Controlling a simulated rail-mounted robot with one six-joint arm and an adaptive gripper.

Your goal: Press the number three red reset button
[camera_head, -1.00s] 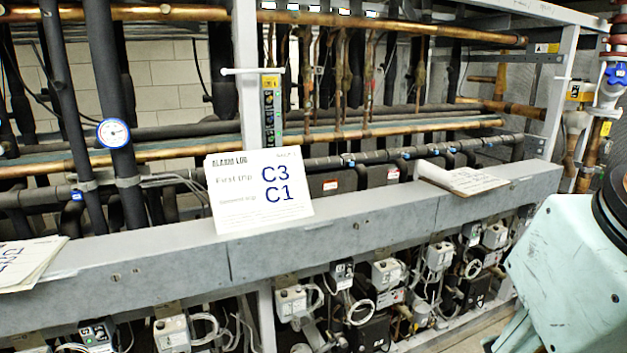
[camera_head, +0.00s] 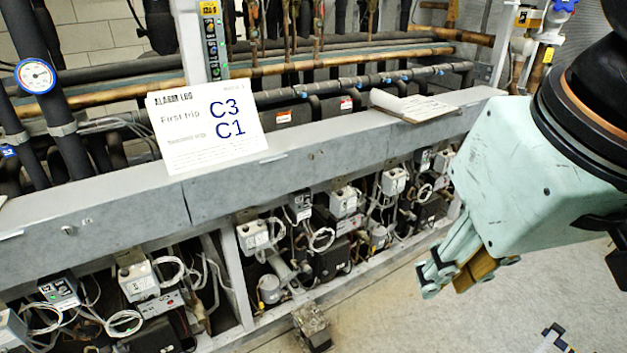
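The compressor rack's grey beam (camera_head: 230,184) runs across the view. Below it is a row of small control boxes, among them white boxes (camera_head: 138,280) and dark boxes (camera_head: 60,290). No red reset button or number three label can be made out at this size. A propped alarm log sheet (camera_head: 205,130) on the beam reads "First trip C3", with C1 below. My gripper (camera_head: 452,278) hangs at the right, in front of the rack and apart from it. Its pale green fingers and a brown piece show, but their gap is unclear.
A clipboard (camera_head: 415,108) lies on the beam. Pipes and a gauge (camera_head: 35,75) stand behind it. Looping grey cables hang around the boxes. A small block-like object (camera_head: 313,325) is on the floor by the rack. The floor (camera_head: 400,315) in front is mostly clear.

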